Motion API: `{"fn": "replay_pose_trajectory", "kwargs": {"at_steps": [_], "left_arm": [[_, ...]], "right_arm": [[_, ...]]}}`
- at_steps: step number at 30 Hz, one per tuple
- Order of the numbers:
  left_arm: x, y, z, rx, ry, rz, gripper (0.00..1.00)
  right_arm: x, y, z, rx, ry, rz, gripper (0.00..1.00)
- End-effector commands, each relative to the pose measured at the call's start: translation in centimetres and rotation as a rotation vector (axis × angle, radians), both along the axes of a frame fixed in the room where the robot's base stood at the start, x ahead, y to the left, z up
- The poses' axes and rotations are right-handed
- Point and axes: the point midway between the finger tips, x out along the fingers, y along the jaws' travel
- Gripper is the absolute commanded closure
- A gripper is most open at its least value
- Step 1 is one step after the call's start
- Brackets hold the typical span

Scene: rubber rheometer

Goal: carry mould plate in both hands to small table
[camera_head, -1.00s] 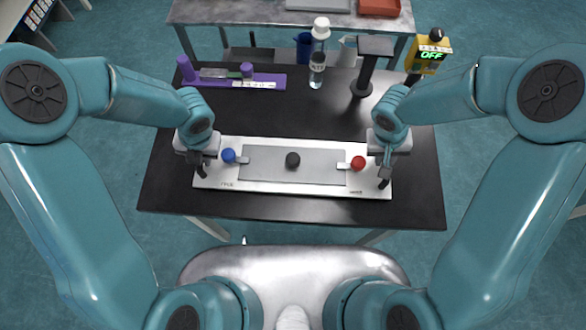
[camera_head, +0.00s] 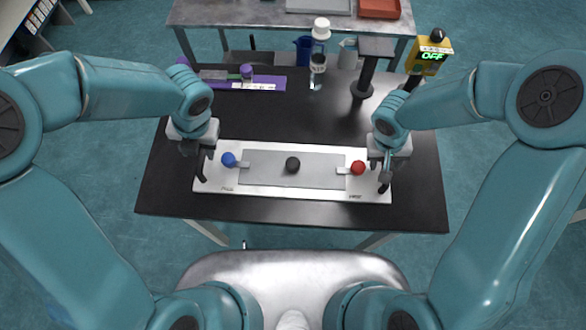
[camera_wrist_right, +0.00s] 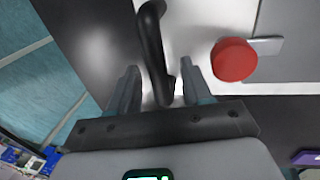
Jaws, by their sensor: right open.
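The mould plate (camera_head: 235,188) is a long white plate with a grey slab, a black knob in the middle, a blue knob on the left and a red knob on the right. It lies on the black table (camera_head: 290,212). A black handle (camera_head: 199,178) stands at its left end. My left gripper (camera_head: 194,153) is just above and behind that handle; its fingers are too small to read. My right gripper (camera_head: 384,172) is at the right end. In the right wrist view its open fingers (camera_wrist_right: 155,88) stand either side of the black right handle (camera_wrist_right: 153,45), beside the red knob (camera_wrist_right: 233,60).
A purple fixture (camera_head: 262,84), a bottle (camera_head: 318,60), a dark stand (camera_head: 364,85) and a yellow box reading OFF (camera_head: 428,57) are at the back of the black table. A grey table (camera_head: 240,14) with trays stands behind. Floor is clear at both sides.

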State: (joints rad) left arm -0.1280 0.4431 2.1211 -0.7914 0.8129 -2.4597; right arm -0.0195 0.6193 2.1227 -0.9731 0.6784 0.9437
Motion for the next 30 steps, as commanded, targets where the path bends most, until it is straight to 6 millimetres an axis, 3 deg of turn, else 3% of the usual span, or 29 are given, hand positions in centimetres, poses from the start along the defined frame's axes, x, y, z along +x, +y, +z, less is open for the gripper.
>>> {"fn": "replay_pose_trajectory", "kwargs": {"at_steps": [4, 11, 14, 24, 30], "left_arm": [[0.0, -0.6, 2.9, -0.001, -0.005, 0.000, 0.51], [-0.1, -0.9, 4.6, 0.000, -0.001, 0.000, 0.51], [-0.1, -0.9, 4.6, 0.000, 0.000, 0.000, 0.51], [-0.1, -0.9, 4.6, 0.000, 0.000, 0.000, 0.51], [-0.1, -0.9, 4.6, 0.000, 0.000, 0.000, 0.51]], "right_arm": [[0.0, 0.0, 0.0, 0.000, 0.000, 0.000, 0.51], [0.1, 0.1, 0.4, 0.000, -0.002, -0.001, 0.51], [0.2, 0.3, 1.7, -0.001, -0.005, -0.001, 0.51], [0.2, 1.8, 9.1, 0.002, -0.006, 0.001, 0.51], [0.2, 2.3, 11.4, 0.000, -0.001, 0.000, 0.51]]}}
